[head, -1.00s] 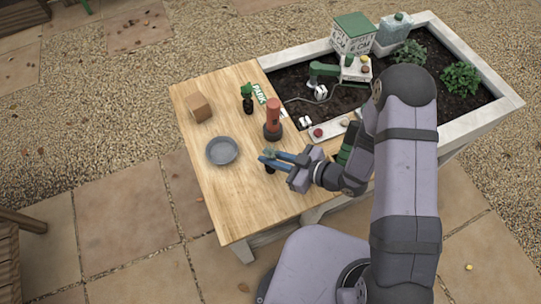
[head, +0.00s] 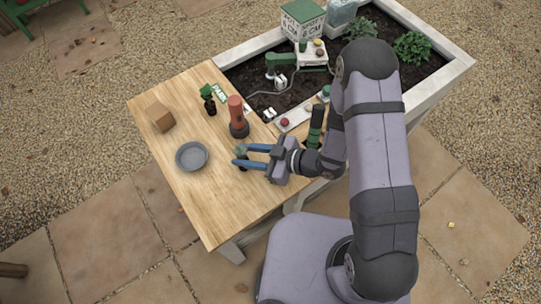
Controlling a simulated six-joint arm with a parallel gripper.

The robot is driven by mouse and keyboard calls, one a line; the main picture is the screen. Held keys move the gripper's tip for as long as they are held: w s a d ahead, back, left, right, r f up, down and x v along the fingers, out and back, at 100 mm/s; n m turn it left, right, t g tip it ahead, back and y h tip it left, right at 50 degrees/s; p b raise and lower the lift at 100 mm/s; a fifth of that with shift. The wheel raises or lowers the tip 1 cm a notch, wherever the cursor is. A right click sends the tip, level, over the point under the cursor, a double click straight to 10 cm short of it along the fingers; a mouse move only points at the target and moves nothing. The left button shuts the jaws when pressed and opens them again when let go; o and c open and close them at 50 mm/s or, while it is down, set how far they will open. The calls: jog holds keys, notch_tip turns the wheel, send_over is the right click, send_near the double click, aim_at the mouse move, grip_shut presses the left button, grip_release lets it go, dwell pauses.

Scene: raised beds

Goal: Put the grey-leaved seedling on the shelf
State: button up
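My gripper (head: 236,156) has blue fingers and reaches left over the wooden table, right of the grey plate. A small greyish leafy tuft (head: 240,149), seemingly the grey-leaved seedling, shows at the fingertips, with a dark pot shape (head: 243,168) below. The fingers stand apart around it; whether they press on it is too small to tell. A low white stand (head: 314,60) in the bed bears several small things; I cannot be sure it is the shelf.
A pale strip with buttons (head: 296,122) lies at the bed's edge. The table's front is clear.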

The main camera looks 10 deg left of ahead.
jog(key=b+v, duration=0.1)
jog(key=v, duration=0.9)
jog(key=shift+d+r, duration=0.1)
jog(key=shift+d, duration=0.2)
jog(key=w+d+r+m+t+h+p, duration=0.2)
jog(key=w+r+m+h, duration=0.1)
jog(key=w+r, duration=0.3)
jog(key=w+d+r+m+t+h+p, duration=0.2)
jog(key=w+d+r+m+h+p, duration=0.15)
jog(key=w, duration=0.45)
jog(key=w+d+m+t+h+b, duration=0.1)
jog(key=d+m+h+b, duration=0.15)
jog(key=d, duration=0.35)
jog(key=s+d+f+m+h, duration=0.2)
jog(key=d+m+h, duration=0.15)
jog(key=d, duration=0.35)
jog(key=s+f+m+g+b, duration=0.1)
jog(key=s+m+g+b, duration=0.2)
jog(key=s, duration=1.4)
jog(key=g+h, duration=0.1)
jog(key=g, duration=0.3)
jog(key=shift+d+f+m, duration=0.25)
jog(key=shift+d+m, duration=0.1)
